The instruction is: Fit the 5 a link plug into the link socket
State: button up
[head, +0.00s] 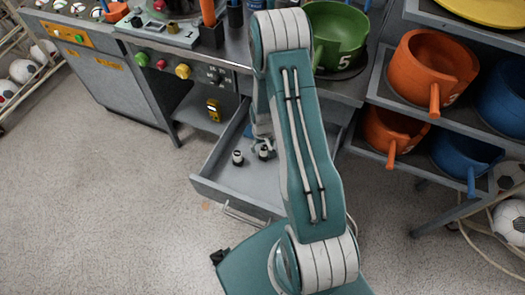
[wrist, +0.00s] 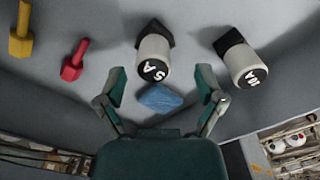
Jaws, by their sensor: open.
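The 5 A plug (wrist: 153,58), a white cylinder with a black labelled cap and a dark base, stands in the open grey drawer (head: 222,193). In the head view it appears to be the right one of two plugs (head: 264,154), partly hidden by my arm. My gripper (wrist: 160,88) is open and empty, its fingers apart on either side of and just short of the plug in the wrist view. In the head view my gripper (head: 262,134) is over the drawer, small and partly hidden. I cannot make out the link socket for certain.
A 10 A plug (wrist: 243,62) stands beside the 5 A one. A blue piece (wrist: 160,98), a red piece (wrist: 75,60) and a yellow piece (wrist: 21,36) also show. The bench front has coloured knobs and a dark-holed panel (head: 216,76). A pot shelf (head: 452,113) stands right.

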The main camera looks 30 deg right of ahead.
aim_at(264, 148)
jog(key=f, duration=0.3)
jog(key=shift+w+d+f, duration=0.1)
jog(key=shift+d+f, duration=0.15)
jog(key=shift+d, duration=0.05)
jog(key=shift+d+f, duration=0.15)
jog(key=shift+d, duration=0.1)
jog(key=shift+a, duration=0.4)
grip_shut()
jog(key=shift+d, duration=0.2)
